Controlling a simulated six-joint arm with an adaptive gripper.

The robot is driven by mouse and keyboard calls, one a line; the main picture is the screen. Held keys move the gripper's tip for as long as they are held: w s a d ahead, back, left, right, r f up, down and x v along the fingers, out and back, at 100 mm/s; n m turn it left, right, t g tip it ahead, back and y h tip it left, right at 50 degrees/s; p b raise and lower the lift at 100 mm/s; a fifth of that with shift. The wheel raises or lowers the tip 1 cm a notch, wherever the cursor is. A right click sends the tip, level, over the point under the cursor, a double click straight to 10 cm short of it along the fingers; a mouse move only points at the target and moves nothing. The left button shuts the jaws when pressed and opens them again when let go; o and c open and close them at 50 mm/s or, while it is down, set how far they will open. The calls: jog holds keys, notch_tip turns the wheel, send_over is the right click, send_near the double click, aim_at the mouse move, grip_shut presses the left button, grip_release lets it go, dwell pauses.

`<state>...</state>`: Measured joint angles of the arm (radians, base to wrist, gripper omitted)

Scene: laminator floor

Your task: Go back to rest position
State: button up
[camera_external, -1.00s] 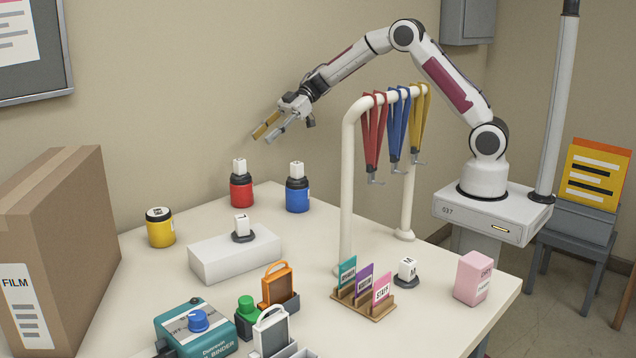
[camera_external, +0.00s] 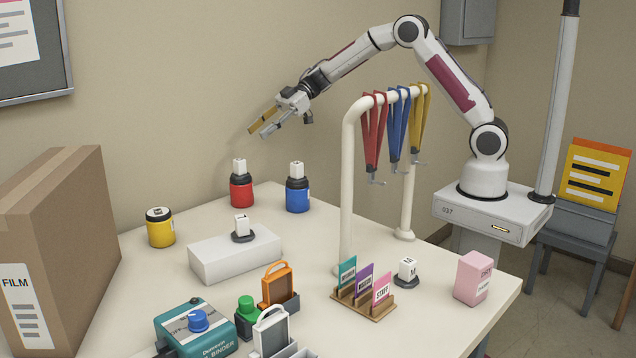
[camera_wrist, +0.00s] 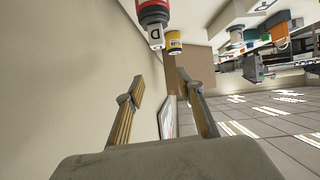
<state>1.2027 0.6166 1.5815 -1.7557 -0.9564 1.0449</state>
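My gripper (camera_external: 263,128) is raised in the air near the back wall, above and slightly right of the red bottle (camera_external: 241,188). Its two fingers are spread apart with nothing between them; the wrist view also shows the open fingers (camera_wrist: 160,105). In the wrist view, the red bottle (camera_wrist: 153,14) with its white cap and the yellow jar (camera_wrist: 174,42) lie beyond the fingertips, apart from them. A blue bottle (camera_external: 297,190) stands right of the red one on the table.
A white rack (camera_external: 347,190) with red, blue and yellow lanyards stands between my gripper and my base. A white block (camera_external: 230,259), teal binder (camera_external: 186,332), card holder (camera_external: 352,304) and pink box (camera_external: 472,278) occupy the table (camera_external: 420,320). A tall carton (camera_external: 75,220) stands left.

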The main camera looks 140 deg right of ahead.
jog(key=w+a+r+h, duration=0.2)
jog(key=w+a+r, duration=0.2)
jog(key=r, duration=0.2)
jog(key=w+a+r+h, duration=0.2)
jog(key=w+a+r, duration=0.15)
jog(key=r, duration=0.35)
jog(key=s+a+r+m+g+h, duration=0.15)
jog(key=a+r, duration=0.25)
jog(key=a, duration=0.6)
jog(key=s+a+f+g+y, duration=0.1)
jog(key=s+a+f, duration=0.3)
jog(key=s+a, duration=0.5)
jog(key=s+a+f+n+g+y, duration=0.1)
jog(key=s+a+f+g+y, duration=0.1)
jog(key=s+a, duration=0.7)
jog(key=s+a+f+g+y, duration=0.2)
jog(key=s+a+f, duration=0.4)
jog(key=a, duration=1.2)
jog(key=s+y, duration=0.1)
jog(key=s, duration=0.2)
jog(key=shift+f, duration=0.15)
